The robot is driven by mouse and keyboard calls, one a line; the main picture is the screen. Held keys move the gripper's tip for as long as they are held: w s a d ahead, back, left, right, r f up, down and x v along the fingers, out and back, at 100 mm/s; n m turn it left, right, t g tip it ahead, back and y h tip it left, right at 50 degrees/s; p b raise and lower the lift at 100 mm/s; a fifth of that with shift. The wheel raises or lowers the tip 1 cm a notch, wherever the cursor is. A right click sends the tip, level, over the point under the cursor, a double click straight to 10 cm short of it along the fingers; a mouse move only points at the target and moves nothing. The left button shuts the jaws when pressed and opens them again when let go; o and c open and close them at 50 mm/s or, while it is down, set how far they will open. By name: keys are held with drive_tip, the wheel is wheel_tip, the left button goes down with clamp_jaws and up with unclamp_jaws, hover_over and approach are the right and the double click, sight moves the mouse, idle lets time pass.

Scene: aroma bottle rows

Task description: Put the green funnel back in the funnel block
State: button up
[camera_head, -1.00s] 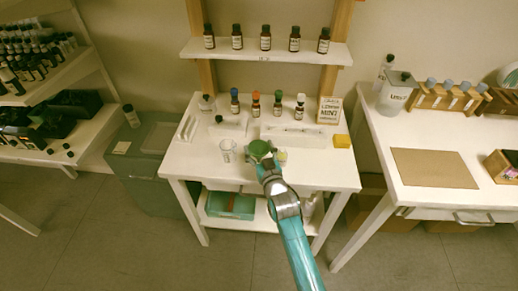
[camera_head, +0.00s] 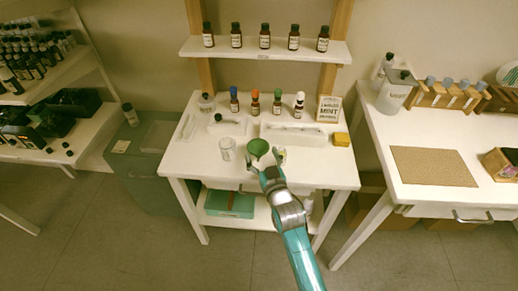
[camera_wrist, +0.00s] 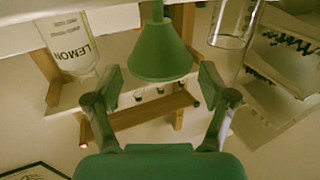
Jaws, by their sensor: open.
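The green funnel (camera_head: 258,146) is upright, wide mouth up, over the front middle of the white table (camera_head: 200,165). My gripper (camera_head: 267,166) is just in front of it. The wrist view looks upside down; there the funnel (camera_wrist: 160,52) is beyond and between my two spread fingers (camera_wrist: 160,84), with a gap on each side. The funnel's spout tip is out of frame, so what it rests in cannot be seen. A long white block (camera_head: 293,134) and a smaller white block (camera_head: 228,128) stand behind; I cannot tell which is the funnel block.
A clear beaker (camera_head: 227,149) stands left of the funnel. A LEMON-labelled container (camera_wrist: 68,45) is close on the other side.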

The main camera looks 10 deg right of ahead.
drive_tip(key=s, duration=0.8)
drive_tip(key=shift+s+d, duration=0.15)
drive_tip(key=shift+d, duration=0.15)
drive_tip(key=s+d+f+g, duration=0.1)
drive_tip(key=s+d+f, duration=0.15)
drive_tip(key=s, duration=0.95)
drive_tip(key=s+d+f+g, duration=0.1)
drive_tip(key=s+f, duration=0.2)
drive_tip(key=s, duration=0.8)
drive_tip(key=s+r, duration=0.3)
drive_tip(key=s, duration=0.6)
drive_tip(key=s+r+g+h, duration=0.1)
drive_tip(key=s+r, duration=0.2)
drive_tip(key=s, duration=0.7)
drive_tip(key=shift+s+d+m, duration=0.25)
drive_tip(key=shift+d+m, duration=0.1)
drive_tip(key=shift+m, duration=0.05)
drive_tip(key=shift+o, duration=0.4)
drive_tip(key=shift+s+r, duration=0.35)
drive_tip(key=shift+s, duration=0.1)
